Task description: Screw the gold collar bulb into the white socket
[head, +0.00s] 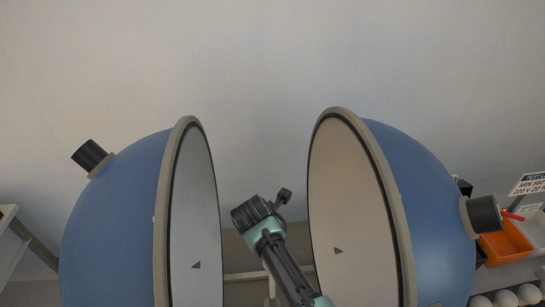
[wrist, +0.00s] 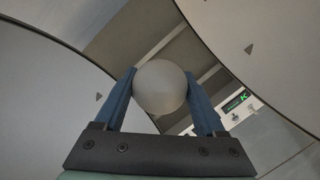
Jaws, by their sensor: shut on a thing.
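A round, whitish bulb (wrist: 160,87) sits between the two blue fingers of my gripper (wrist: 160,98) in the wrist view. The gripper is shut on it. Only the globe shows; its collar is hidden, so I cannot tell the collar's colour or whether it touches a socket. In the head view my dark wrist (head: 255,213) is between the two halves of an open sphere, and the fingers and bulb cannot be made out there. The white socket is not visible in either view.
The left half-sphere (head: 115,225) and right half-sphere (head: 425,200), blue outside and pale inside, flank my arm closely. A shelf edge (head: 12,240) shows at the left.

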